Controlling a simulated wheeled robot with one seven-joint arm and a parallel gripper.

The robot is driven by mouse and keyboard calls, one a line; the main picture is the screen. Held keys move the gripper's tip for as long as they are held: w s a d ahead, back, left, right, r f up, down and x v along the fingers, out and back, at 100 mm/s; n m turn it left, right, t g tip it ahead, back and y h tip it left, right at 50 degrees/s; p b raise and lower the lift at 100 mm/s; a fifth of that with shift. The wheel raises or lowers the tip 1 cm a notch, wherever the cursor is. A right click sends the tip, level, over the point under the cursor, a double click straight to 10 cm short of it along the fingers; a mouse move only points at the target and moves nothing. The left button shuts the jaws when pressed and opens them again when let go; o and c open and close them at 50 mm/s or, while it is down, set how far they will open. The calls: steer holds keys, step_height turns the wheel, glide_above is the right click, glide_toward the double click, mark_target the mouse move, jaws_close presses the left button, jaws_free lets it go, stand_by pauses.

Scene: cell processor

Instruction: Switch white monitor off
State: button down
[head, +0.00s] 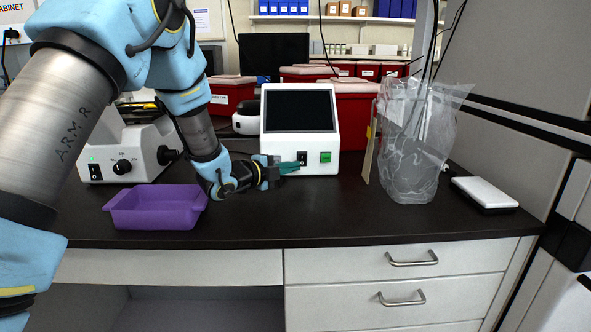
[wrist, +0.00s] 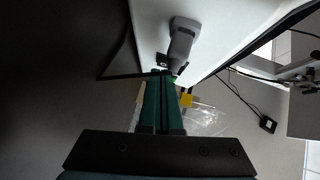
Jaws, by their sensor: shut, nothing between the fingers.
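The white monitor (head: 268,140) stands upright on the dark counter in the head view, its sloped screen dark. Below the screen are a black rocker switch (head: 302,157) at left and a green button (head: 325,157) at right. My gripper (head: 291,168) is shut, its green fingers pointing right in front of the monitor's lower left, just below and left of the black switch. I cannot tell whether it touches. In the wrist view my gripper's fingers (wrist: 161,78) lie together, tips close to a grey protruding part (wrist: 183,40) on a white surface. The switch position is not clear.
A purple tray (head: 155,220) lies at the counter's front left, near a white device with a knob (head: 122,167). Right of the monitor are a clear plastic bag (head: 413,150) and a small white box (head: 484,192). Red bins (head: 355,112) stand behind. The front middle counter is clear.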

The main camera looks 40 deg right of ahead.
steer(key=a, duration=0.3)
steer(key=a+r+b, duration=0.1)
steer(key=a, duration=0.2)
steer(key=a+b, duration=0.1)
steer(key=a, duration=0.2)
steer(key=shift+s+r, duration=0.25)
steer(key=shift+s, duration=0.15)
